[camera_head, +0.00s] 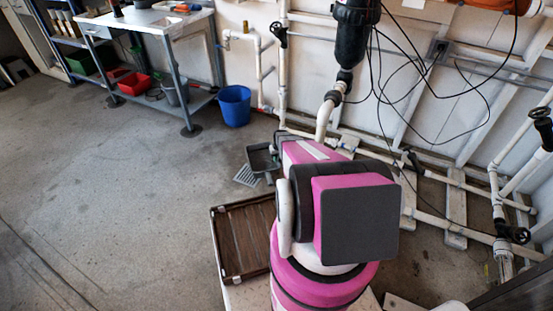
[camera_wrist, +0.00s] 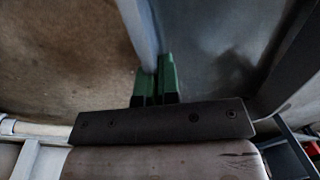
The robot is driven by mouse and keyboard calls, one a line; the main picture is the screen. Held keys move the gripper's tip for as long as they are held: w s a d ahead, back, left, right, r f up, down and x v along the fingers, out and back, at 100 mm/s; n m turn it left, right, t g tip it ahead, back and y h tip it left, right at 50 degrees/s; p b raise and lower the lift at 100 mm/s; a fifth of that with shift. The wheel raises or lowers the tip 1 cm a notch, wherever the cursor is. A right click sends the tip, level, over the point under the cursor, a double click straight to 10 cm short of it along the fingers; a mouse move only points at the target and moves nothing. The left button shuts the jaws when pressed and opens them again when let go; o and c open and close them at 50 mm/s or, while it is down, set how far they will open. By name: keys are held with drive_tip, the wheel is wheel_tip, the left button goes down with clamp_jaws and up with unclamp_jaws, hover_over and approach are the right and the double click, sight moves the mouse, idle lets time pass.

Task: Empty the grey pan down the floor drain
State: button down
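The grey pan (camera_head: 262,158) shows in the head view just left of my arm, beside the pipes. In the wrist view its bluish-grey inside (camera_wrist: 205,40) fills the upper right, with a darker patch that could be liquid or shadow. My gripper's green fingers (camera_wrist: 156,80) are closed on the pan's rim, one on each side of the wall. In the head view my arm hides the fingers. A slotted grey grate (camera_head: 246,176), which looks like the floor drain, lies just below and left of the pan. I cannot tell how high the pan is.
A wooden slatted tray (camera_head: 243,238) with a dark frame is near my base. A blue bucket (camera_head: 235,105) stands by the workbench (camera_head: 150,22). White pipes (camera_head: 450,180) run low along the wall at right. The concrete floor at left is clear.

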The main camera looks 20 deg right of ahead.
drive_tip(key=shift+f, duration=0.55)
drive_tip(key=shift+r, duration=0.35)
drive_tip(key=shift+a+r+h, duration=0.2)
drive_tip(key=shift+r+h, duration=1.3)
drive_tip(key=shift+r, duration=0.4)
drive_tip(key=shift+a+r+h, duration=0.3)
drive_tip(key=shift+r+h, duration=0.2)
drive_tip(key=shift+r, duration=0.25)
drive_tip(key=shift+a+r+h, duration=0.25)
drive_tip(key=shift+r+h, duration=0.25)
drive_tip(key=shift+r, duration=0.2)
drive_tip(key=shift+a+r, duration=0.1)
drive_tip(key=shift+r, duration=0.15)
drive_tip(key=shift+a+r+h, duration=0.2)
drive_tip(key=shift+r+h, duration=0.4)
drive_tip(key=shift+w+a+r+h, duration=0.1)
drive_tip(key=shift+a+r+h, duration=0.8)
drive_tip(key=shift+r, duration=0.2)
drive_tip(key=shift+a+r+h, duration=0.8)
drive_tip(key=shift+r+h, duration=0.2)
drive_tip(key=shift+r, duration=0.05)
drive_tip(key=shift+a+r+h, duration=0.5)
drive_tip(key=shift+a+h, duration=0.1)
drive_tip(key=shift+a, duration=0.15)
